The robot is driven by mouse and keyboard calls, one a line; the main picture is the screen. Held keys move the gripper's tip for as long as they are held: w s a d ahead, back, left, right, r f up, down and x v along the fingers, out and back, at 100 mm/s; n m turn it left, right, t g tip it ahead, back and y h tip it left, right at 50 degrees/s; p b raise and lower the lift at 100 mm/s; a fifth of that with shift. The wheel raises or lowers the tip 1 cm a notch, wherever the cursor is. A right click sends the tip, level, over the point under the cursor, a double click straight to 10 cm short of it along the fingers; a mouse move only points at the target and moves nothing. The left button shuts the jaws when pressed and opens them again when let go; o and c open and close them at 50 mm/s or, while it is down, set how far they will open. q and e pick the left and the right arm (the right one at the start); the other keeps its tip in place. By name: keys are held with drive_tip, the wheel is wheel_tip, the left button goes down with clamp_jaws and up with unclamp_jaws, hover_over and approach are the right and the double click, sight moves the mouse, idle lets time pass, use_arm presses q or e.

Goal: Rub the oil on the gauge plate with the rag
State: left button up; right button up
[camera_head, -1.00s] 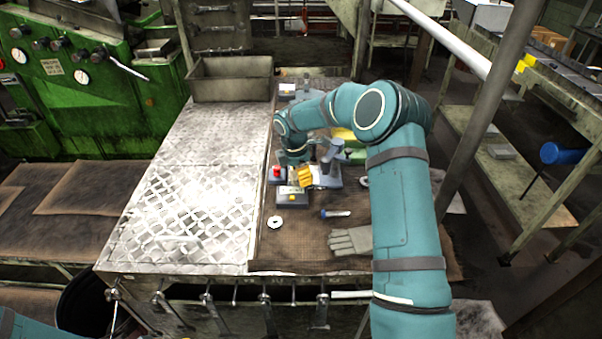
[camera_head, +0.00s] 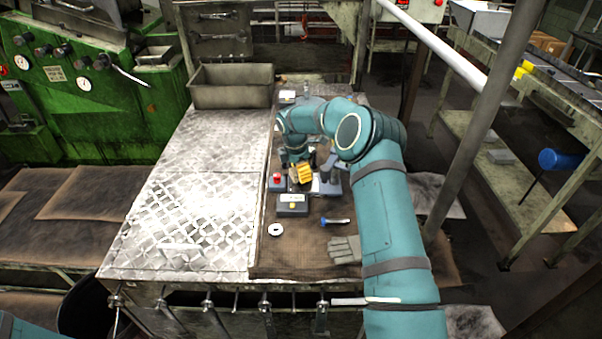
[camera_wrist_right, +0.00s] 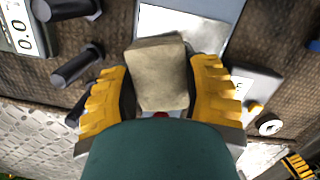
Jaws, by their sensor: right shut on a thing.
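My right gripper (camera_head: 303,174) is low over the dark mat on the workbench, beside a pale plate. In the right wrist view, its yellow fingers (camera_wrist_right: 159,90) are shut on a beige, block-shaped folded rag (camera_wrist_right: 158,75). The pale, shiny metal plate (camera_wrist_right: 185,25), which looks like the gauge plate, lies just beyond the rag, partly hidden by it. I cannot tell whether they touch. No oil is clearly visible. Yellow ridged fingers (camera_wrist_right: 299,166), apparently of my left gripper, are cut off at the wrist view's lower right corner; their opening is unclear.
A grey box with a yellow button (camera_head: 292,205), a red button box (camera_head: 277,182), a washer (camera_head: 275,229), a blue-handled tool (camera_head: 336,221) and a glove (camera_head: 345,249) lie nearby. A metal bin (camera_head: 232,88) stands behind. The tread plate (camera_head: 185,205) at left is clear.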

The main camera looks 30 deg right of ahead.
drive_tip(key=shift+w+d+f, duration=0.1)
drive_tip(key=shift+w+d, duration=0.4)
drive_tip(key=shift+w, duration=0.3)
drive_tip(key=shift+f, duration=0.1)
